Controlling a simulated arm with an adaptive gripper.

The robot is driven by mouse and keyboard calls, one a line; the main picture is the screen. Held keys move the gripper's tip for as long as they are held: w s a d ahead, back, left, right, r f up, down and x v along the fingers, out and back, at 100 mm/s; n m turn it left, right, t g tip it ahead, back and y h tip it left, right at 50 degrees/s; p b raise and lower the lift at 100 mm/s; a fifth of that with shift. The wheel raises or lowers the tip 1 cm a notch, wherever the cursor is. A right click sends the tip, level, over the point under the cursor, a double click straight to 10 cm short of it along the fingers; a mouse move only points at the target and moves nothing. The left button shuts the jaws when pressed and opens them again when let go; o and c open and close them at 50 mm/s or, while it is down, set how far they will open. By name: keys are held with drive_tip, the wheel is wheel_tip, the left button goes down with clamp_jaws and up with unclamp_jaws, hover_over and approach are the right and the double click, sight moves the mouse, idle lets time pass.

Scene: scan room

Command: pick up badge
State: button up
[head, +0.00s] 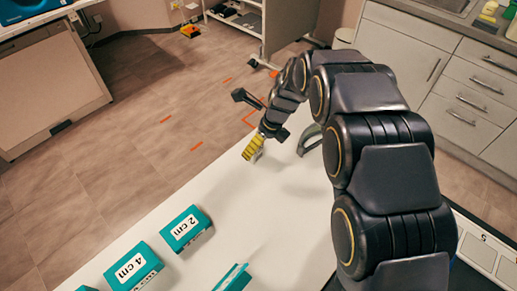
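My gripper (254,149) is at the far end of my arm, low over the far part of the white table (268,213). A yellow ribbed part shows at its tip, with a small pale piece beside it that is too small to make out. Whether the fingers are open or shut cannot be seen. I cannot make out a badge for certain; it may be hidden by my arm or too small to tell.
Another teal object (233,278) is at the front. A grey curved piece (309,139) is right of my gripper. The table's middle is clear.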

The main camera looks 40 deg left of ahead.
drive_tip(key=x, duration=0.6)
drive_tip(key=shift+a, duration=0.15)
drive_tip(key=c, duration=1.1)
